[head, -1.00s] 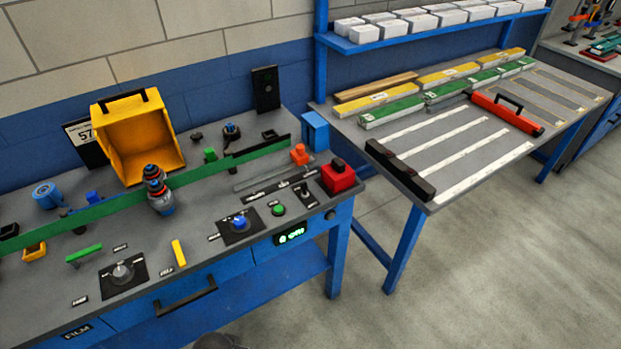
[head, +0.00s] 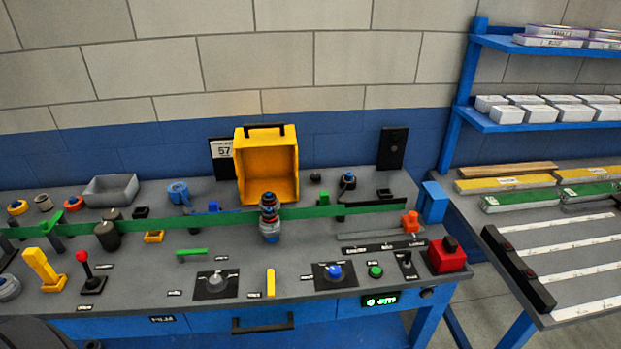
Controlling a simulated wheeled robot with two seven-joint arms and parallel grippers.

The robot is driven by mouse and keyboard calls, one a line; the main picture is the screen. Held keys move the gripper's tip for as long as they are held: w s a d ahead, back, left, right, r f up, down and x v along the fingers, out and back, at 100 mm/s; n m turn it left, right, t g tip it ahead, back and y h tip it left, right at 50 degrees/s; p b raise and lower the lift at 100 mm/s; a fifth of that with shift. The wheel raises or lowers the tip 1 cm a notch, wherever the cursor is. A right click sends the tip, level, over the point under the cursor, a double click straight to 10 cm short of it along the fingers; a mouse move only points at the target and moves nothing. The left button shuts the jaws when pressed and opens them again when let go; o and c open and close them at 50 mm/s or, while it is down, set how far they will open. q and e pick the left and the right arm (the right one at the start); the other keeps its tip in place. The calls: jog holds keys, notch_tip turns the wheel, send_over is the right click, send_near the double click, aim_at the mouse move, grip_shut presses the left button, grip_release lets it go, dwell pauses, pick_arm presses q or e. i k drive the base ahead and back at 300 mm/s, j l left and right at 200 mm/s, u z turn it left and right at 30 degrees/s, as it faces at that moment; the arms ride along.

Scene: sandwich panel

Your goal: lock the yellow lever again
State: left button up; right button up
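A yellow lever (head: 42,268) with a broad block-like handle stands at the left front of the grey bench in the head view. It leans up and to the left from its yellow foot. A small flat yellow bar (head: 270,282) lies near the front edge, between two black dial plates. I cannot tell from its look whether either one is locked. Neither of my grippers can be made out in the head view.
A red-knobbed stick (head: 85,268) stands right beside the yellow lever. An open yellow box (head: 267,168) stands behind. A red block (head: 447,256) sits at the right corner.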

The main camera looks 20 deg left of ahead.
aim_at(270, 274)
jog(key=u, duration=1.05)
jog(key=i, duration=0.05)
